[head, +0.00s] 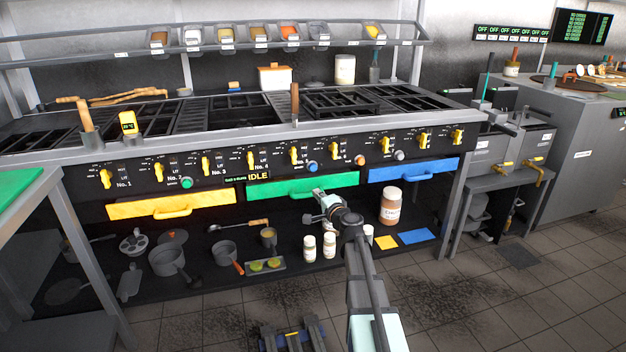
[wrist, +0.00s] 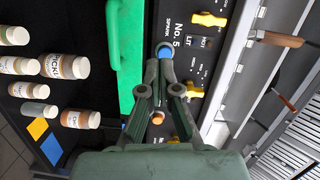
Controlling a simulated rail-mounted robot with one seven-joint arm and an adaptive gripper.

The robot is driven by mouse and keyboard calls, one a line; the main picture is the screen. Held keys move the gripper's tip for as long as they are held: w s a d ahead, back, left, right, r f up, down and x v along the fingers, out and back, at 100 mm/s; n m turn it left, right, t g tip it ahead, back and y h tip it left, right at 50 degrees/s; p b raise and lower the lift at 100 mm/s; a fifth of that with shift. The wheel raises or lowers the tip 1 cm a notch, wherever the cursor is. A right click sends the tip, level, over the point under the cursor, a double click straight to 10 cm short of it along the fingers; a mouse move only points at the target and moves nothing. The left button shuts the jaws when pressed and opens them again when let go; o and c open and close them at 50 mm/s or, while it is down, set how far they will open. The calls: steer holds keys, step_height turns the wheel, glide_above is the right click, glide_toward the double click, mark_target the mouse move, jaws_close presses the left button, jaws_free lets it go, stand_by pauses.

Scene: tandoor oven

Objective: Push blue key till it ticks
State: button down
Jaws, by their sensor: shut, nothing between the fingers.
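The blue key (head: 312,166) is a small round button on the black front panel of the range, beside the No. 5 yellow knob. In the wrist view the blue key (wrist: 165,53) shows at the tips of my gripper (wrist: 164,64), partly covered by them. In the head view my gripper (head: 319,194) is in front of the green drawer, a little below the blue key. Its fingers are shut with nothing between them. I cannot tell whether the fingertips touch the key.
A green drawer (head: 290,187) with a handle lies under the key. An orange button (head: 360,160) is to the key's right, and yellow knobs (head: 334,150) line the panel. White jars (head: 329,245) stand on the shelf below. The floor in front is mostly clear.

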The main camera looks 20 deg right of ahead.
mark_target(314, 168)
steer(key=d+m+h, duration=0.2)
steer(key=d+r+m, duration=0.1)
steer(key=shift+w+d+h, duration=0.25)
steer(key=shift+h, duration=0.15)
steer(key=shift+w, duration=0.1)
steer(key=w, duration=0.4)
steer(key=w+d, duration=0.1)
steer(key=w, duration=0.4)
steer(key=w+p, duration=0.1)
steer(key=w, duration=0.3)
steer(key=shift+w+d, duration=0.35)
steer(key=shift+w, duration=0.05)
